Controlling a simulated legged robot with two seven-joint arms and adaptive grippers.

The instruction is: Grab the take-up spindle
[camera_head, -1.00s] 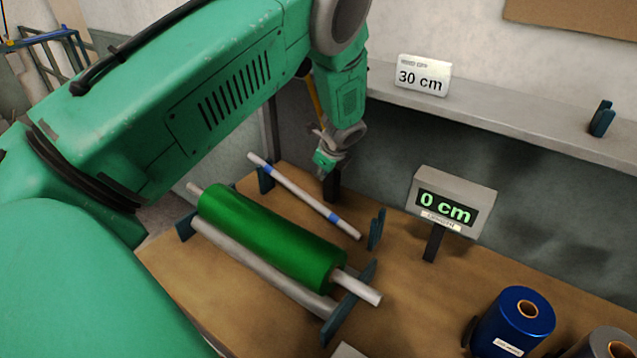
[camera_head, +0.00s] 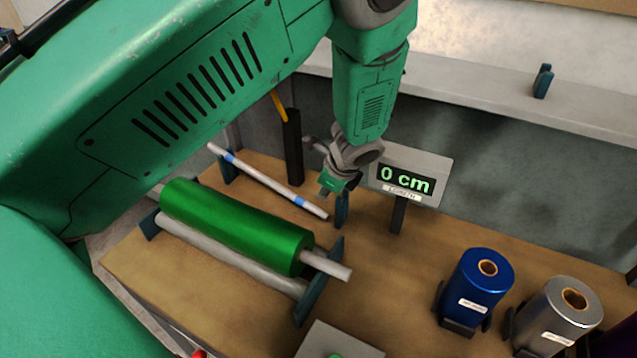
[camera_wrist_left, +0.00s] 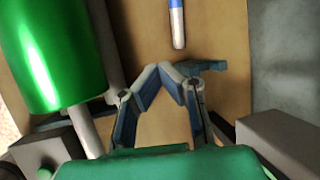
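The take-up spindle is a thin pale rod with blue bands (camera_head: 265,181), lying slantwise behind the green foil roll. Its right end is by a dark blue upright support (camera_head: 342,209). My left gripper (camera_head: 328,188) is above and just behind that end, apart from the rod. In the left wrist view the gripper's fingertips (camera_wrist_left: 160,70) meet with nothing between them. The spindle's end (camera_wrist_left: 178,28) lies beyond the tips, near the support (camera_wrist_left: 207,66). The head view shows the fingers poorly. My right gripper is not in view.
The green foil roll (camera_head: 230,218) lies on a rod in front of the spindle. A "0 cm" display (camera_head: 408,172) stands right of my gripper. A blue roll (camera_head: 478,278) and a grey roll (camera_head: 562,310) stand at right. Bare tabletop (camera_head: 385,270) lies between.

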